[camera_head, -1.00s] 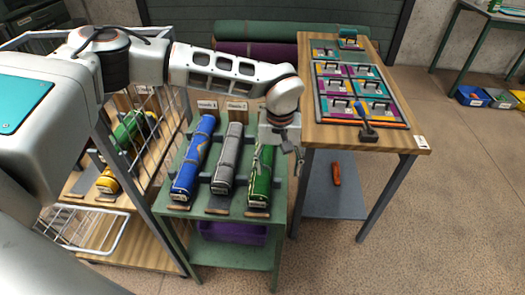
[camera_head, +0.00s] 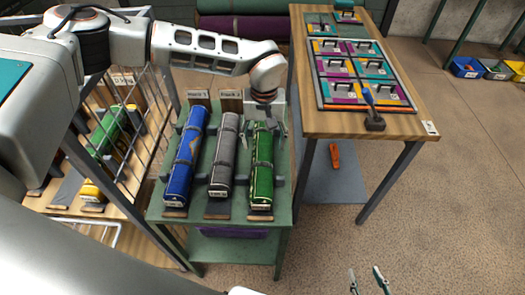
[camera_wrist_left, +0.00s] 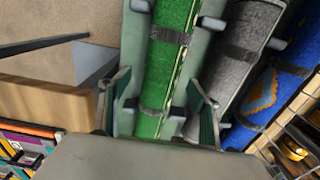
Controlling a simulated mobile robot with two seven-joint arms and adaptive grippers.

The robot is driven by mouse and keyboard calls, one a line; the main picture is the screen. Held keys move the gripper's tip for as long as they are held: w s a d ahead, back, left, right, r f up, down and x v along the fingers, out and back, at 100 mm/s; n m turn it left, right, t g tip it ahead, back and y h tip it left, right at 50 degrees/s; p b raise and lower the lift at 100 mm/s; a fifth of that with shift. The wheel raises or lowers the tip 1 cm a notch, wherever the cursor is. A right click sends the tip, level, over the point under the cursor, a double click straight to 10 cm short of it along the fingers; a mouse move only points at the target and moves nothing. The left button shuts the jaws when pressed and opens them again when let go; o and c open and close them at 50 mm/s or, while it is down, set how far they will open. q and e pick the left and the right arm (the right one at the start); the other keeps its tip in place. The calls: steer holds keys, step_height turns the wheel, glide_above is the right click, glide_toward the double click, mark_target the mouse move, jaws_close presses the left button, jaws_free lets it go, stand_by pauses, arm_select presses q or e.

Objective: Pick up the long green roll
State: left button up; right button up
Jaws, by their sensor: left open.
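A long green roll (camera_head: 262,172) with dark straps lies on the green stand, right of a grey roll (camera_head: 224,160) and a blue roll (camera_head: 186,160). My left gripper (camera_head: 267,122) is over the far end of the green roll. In the left wrist view the open fingers of my left gripper (camera_wrist_left: 158,112) stand on either side of the green roll (camera_wrist_left: 168,60), with gaps visible; whether they touch it I cannot tell. My right gripper (camera_head: 367,278) shows only its two parted fingertips at the bottom edge, empty. Another green roll (camera_head: 108,132) lies in the left rack.
The green stand (camera_head: 280,215) has dark holders beside the rolls. A wooden table (camera_head: 410,126) with a sample board (camera_head: 362,75) and a scrubbing brush (camera_head: 374,115) stands close on the right. A wire rack (camera_head: 146,160) stands left.

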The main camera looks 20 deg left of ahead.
mark_target(263, 146)
arm_select(q)
step_height(263, 146, down, 5)
steer(key=shift+a+r, duration=0.1)
steer(key=shift+a, duration=0.05)
steer(key=c, duration=1.4)
steer(key=shift+r, duration=0.1)
steer(key=shift+c, duration=0.2)
